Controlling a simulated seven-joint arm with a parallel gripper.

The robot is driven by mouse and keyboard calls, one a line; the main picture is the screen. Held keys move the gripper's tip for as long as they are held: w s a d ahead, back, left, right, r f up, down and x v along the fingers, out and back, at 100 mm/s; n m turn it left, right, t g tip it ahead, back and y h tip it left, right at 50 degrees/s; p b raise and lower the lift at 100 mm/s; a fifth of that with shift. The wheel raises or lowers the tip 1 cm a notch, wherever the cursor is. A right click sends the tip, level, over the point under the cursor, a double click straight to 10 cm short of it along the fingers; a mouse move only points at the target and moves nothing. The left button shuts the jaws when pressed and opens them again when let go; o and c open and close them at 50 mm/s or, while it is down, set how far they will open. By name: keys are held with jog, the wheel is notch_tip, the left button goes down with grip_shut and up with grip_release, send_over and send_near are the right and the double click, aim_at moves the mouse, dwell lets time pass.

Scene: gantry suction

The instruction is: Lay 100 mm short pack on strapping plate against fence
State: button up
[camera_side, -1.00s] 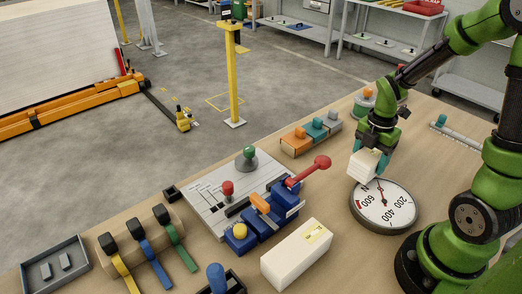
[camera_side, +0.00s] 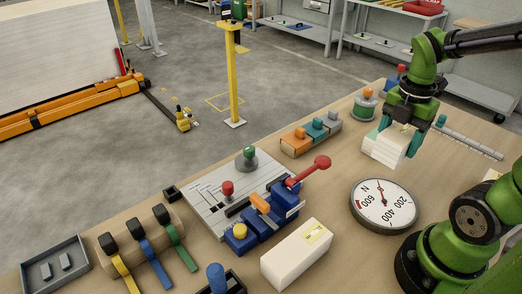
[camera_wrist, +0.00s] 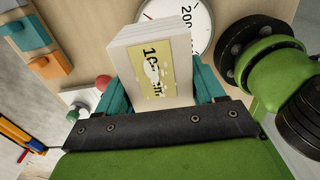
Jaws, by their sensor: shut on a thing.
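My gripper (camera_side: 399,140) is shut on a white layered pack (camera_side: 382,150), its teal fingers on either side. The pack is beyond the dial gauge in the side view; I cannot tell if it touches the bench. In the wrist view the pack (camera_wrist: 185,48) sits between the fingers, its yellow label (camera_wrist: 160,68) reading "10…" with the rest blurred. The light grey plate (camera_side: 204,197) lies mid-bench, with a dark bar (camera_side: 237,207) that may be the fence. Blue blocks with a red-handled lever (camera_side: 310,170) stand at its right side.
The force dial (camera_side: 384,205) lies right of the plate. A longer white pack (camera_side: 292,255) with a yellow label lies in front. Orange, teal and grey blocks (camera_side: 311,134) stand behind.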

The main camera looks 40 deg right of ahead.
jog(key=w+a+r, duration=0.1)
jog(key=w+a, duration=0.4)
jog(key=w, duration=0.3)
jog(key=w+a+r, duration=0.1)
jog(key=w+a, duration=0.5)
jog(key=w, duration=0.3)
jog(key=w+a+f, duration=0.2)
jog(key=w+a, duration=0.4)
jog(key=a, duration=0.5)
jog(key=f, duration=0.2)
jog(key=a+f, duration=0.1)
jog(key=f, duration=0.1)
jog(key=shift+w+f, duration=0.15)
jog(key=shift+f, duration=0.15)
jog(key=shift+a, duration=0.1)
jog(key=shift+f, duration=2.9)
jog(key=shift+f, duration=1.5)
jog(key=o, duration=1.3)
